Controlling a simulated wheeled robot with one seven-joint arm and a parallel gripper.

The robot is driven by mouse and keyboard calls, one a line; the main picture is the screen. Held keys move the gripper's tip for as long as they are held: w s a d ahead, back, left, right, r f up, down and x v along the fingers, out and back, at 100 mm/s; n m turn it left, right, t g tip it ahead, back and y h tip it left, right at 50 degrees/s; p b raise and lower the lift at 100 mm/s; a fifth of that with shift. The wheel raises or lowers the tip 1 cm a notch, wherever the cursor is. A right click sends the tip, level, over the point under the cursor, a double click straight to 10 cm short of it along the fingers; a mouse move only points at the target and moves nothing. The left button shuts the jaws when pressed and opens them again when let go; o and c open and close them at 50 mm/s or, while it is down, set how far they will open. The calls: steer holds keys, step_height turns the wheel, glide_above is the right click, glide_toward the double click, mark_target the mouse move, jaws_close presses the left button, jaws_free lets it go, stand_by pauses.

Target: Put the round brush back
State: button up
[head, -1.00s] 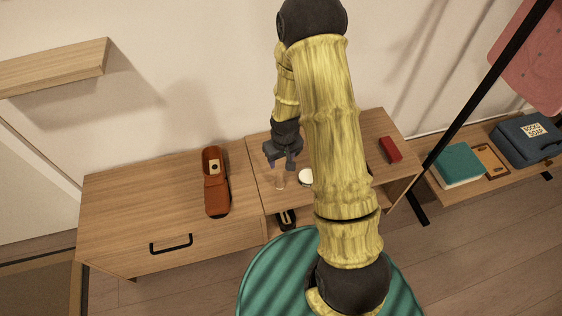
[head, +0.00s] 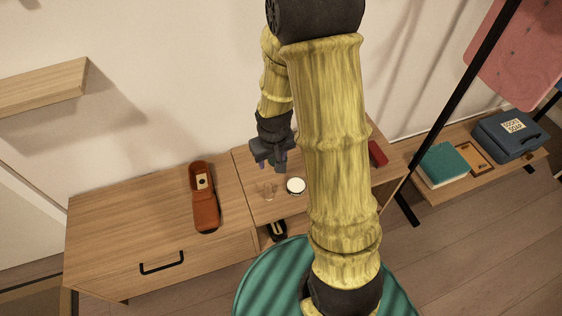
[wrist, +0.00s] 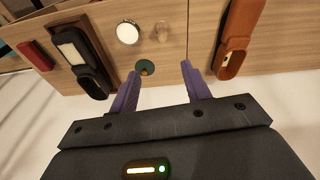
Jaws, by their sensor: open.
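A small tan knob-like piece (head: 268,189), which looks like the round brush, stands on the wooden cabinet top near its front edge; it also shows in the wrist view (wrist: 161,32). A white-faced round item with a dark rim (head: 296,186) lies beside it. My gripper (head: 270,166) is open and empty, above the cabinet just behind the tan piece. In the wrist view its purple fingers (wrist: 160,80) point toward the cabinet, with a small dark green disc (wrist: 145,68) beyond them. The head view does not show the green disc.
A brown shoe-like item (head: 204,198) lies left. A red box (head: 378,154) lies right. A black item with a pale panel (wrist: 82,62) shows in the wrist view. A green book (head: 443,165) and blue case (head: 508,137) are on a low shelf. A black pole (head: 450,115) stands right.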

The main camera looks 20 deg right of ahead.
steer(key=s+r+m, duration=0.1)
steer(key=s+r, duration=0.8)
steer(key=r, duration=0.1)
steer(key=shift+s+a+r+t, duration=0.15)
steer(key=shift+s+a+t, duration=0.1)
steer(key=shift+t, duration=0.05)
stand_by(0.5)
